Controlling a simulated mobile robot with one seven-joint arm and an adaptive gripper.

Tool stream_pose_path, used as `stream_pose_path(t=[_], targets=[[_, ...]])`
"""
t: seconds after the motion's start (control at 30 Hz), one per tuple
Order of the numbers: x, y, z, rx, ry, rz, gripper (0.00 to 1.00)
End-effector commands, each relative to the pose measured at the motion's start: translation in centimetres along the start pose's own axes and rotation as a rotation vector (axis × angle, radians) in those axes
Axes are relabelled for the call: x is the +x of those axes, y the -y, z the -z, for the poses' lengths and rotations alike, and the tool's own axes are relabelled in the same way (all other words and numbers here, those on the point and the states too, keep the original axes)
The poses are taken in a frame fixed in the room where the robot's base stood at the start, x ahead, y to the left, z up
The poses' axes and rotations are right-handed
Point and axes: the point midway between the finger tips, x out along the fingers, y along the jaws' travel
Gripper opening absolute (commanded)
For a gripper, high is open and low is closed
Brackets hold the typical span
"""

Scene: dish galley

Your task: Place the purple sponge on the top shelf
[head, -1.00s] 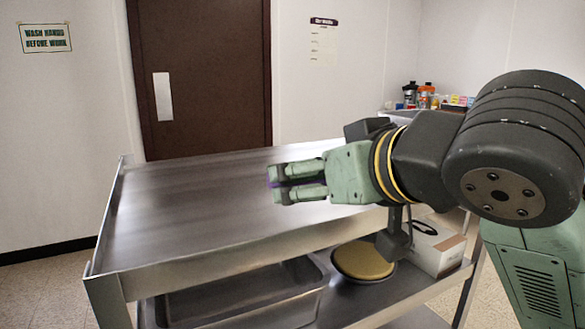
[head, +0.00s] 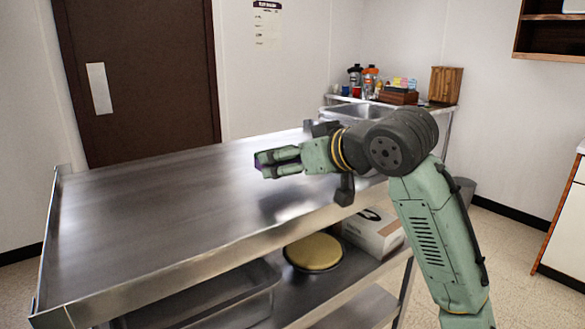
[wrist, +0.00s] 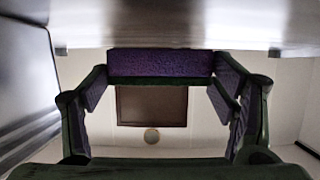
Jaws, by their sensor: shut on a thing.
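The purple sponge (head: 258,162) shows as a small purple patch at my fingertips in the head view; the fingers hide most of it. In the wrist view it is a wide purple bar (wrist: 160,63) across the fingertips. My gripper (head: 264,165) is shut on it, with the fingers pointing left, over the bare metal top shelf (head: 150,205) of the cart. The sponge seems a little above the shelf; I cannot tell the exact gap.
The top shelf is clear, with a raised lip at its left end. Below stand a metal bin (head: 215,295), a round yellow-topped item (head: 314,252) and a white box (head: 372,232). Behind is a sink counter (head: 345,112) with bottles. A brown door (head: 140,75) is at the back.

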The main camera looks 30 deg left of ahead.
Motion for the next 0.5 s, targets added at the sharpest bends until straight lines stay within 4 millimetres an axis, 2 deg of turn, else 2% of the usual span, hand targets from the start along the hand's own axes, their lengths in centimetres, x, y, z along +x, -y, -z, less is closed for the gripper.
stream_pose_path(t=[0.1, 0.2, 0.5], targets=[[0.6, -0.1, -1.6, 0.004, 0.002, 0.0, 0.69], [0.9, 0.0, -2.4, 0.002, 0.0, -0.001, 0.69], [1.1, 0.1, -2.7, 0.001, 0.0, 0.0, 0.69]])
